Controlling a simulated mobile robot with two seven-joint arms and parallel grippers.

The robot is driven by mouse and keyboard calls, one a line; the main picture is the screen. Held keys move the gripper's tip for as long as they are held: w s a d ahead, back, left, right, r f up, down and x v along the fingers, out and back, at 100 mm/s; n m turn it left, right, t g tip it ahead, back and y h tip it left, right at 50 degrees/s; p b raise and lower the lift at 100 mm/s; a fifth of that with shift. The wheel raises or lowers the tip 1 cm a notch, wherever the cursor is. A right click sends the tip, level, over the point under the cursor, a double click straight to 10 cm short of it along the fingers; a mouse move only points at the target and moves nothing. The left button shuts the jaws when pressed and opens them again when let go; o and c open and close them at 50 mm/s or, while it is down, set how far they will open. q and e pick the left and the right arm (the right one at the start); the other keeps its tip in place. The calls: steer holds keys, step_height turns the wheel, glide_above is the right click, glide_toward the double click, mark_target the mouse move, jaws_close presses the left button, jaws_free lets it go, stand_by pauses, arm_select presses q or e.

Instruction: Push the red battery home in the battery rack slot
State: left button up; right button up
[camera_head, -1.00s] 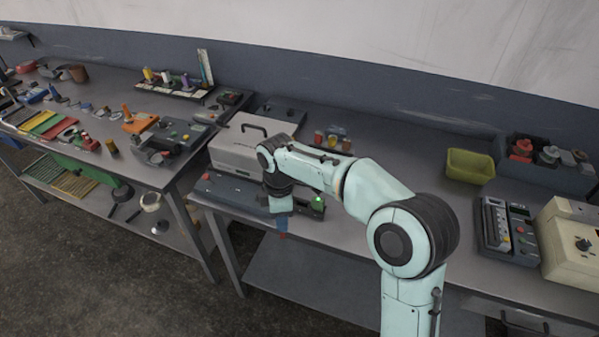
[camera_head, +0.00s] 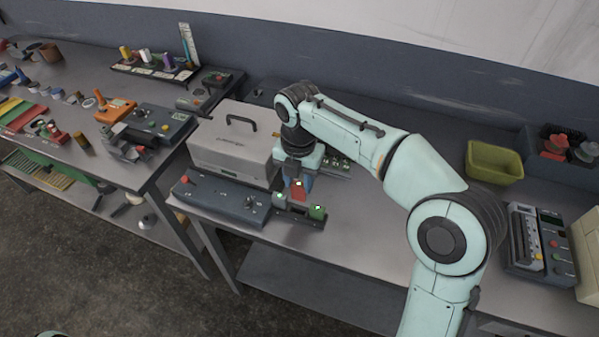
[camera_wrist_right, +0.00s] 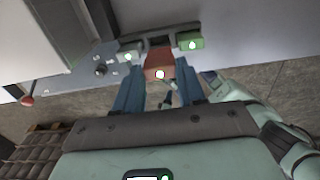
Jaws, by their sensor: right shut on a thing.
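The red battery (camera_head: 299,194) is in my right gripper (camera_head: 297,184), at the battery rack on the front part of the right-hand table. In the right wrist view the red battery (camera_wrist_right: 159,67) sits between the two blue fingers, with a lit spot on its near end. My left gripper is not in view.
A dark panel with a red knob (camera_head: 186,180) adjoins the rack on the left. A grey case (camera_head: 235,150) with a handle stands behind it. A yellow-green bin (camera_head: 494,163) stands further right. The tabletop between rack and bin is partly hidden by my arm.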

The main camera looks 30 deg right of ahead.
mark_target(298, 192)
steer(key=shift+w, duration=0.1)
steer(key=shift+s+a+f+b, duration=0.15)
steer(key=shift+s+f+b, duration=0.05)
steer(key=shift+f+b, duration=0.95)
steer(key=shift+f, duration=0.3)
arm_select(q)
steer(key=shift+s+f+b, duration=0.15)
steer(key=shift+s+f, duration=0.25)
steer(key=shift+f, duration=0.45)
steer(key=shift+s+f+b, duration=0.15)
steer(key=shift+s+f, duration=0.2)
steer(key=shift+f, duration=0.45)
arm_select(e)
steer(key=shift+w+f, duration=0.1)
steer(key=shift+f, duration=0.5)
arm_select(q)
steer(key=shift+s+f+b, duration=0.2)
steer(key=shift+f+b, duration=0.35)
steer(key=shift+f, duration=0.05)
arm_select(e)
steer(key=shift+f, duration=1.35)
steer(key=o, duration=1.1)
steer(key=shift+c, duration=0.2)
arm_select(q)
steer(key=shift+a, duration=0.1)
arm_select(e)
steer(key=shift+o, duration=0.7)
